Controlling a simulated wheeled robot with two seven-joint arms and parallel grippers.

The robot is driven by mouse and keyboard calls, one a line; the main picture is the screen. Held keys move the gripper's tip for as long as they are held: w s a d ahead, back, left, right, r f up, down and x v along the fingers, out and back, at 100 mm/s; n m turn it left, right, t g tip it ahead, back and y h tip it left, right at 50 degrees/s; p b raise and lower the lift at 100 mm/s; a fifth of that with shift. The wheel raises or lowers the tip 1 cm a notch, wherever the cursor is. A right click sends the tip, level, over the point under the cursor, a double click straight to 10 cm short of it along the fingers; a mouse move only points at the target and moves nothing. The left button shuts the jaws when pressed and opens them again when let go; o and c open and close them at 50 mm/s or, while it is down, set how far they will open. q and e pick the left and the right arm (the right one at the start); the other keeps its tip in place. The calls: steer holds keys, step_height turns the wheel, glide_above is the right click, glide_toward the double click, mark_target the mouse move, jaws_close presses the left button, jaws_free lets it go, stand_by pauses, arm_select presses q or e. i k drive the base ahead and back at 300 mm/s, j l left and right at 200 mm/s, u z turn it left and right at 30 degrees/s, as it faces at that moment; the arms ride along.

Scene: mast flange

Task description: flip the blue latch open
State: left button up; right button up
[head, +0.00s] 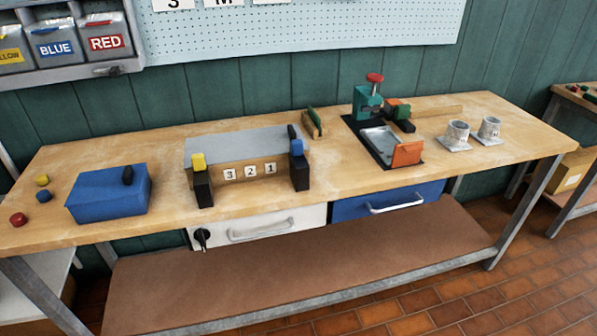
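The likely blue latch (297,148) is a small blue block on top of a black post (299,175) at the right front corner of a grey-topped wooden box (240,148). A matching yellow block (198,162) sits on a black post at the left front corner. Number tiles reading 3, 2, 1 are on the box front between the posts. A dark piece stands just behind the blue block. Whether the latch is open or shut is too small to tell. Neither of my grippers is in view.
A blue box (108,193) with a black knob stands left on the workbench (360,185), near several small coloured knobs. A green press (367,102) with a metal tray and two cups (457,134) are to the right. White and blue drawers (388,200) hang below.

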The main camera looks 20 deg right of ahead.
mark_target(297, 146)
steer(key=i+l+u, duration=0.2)
steer(key=l+u, duration=0.2)
steer(key=l, duration=0.4)
steer(key=l+u, duration=0.35)
steer(key=l, duration=0.5)
steer(key=l+u, duration=0.4)
steer(key=l, duration=0.5)
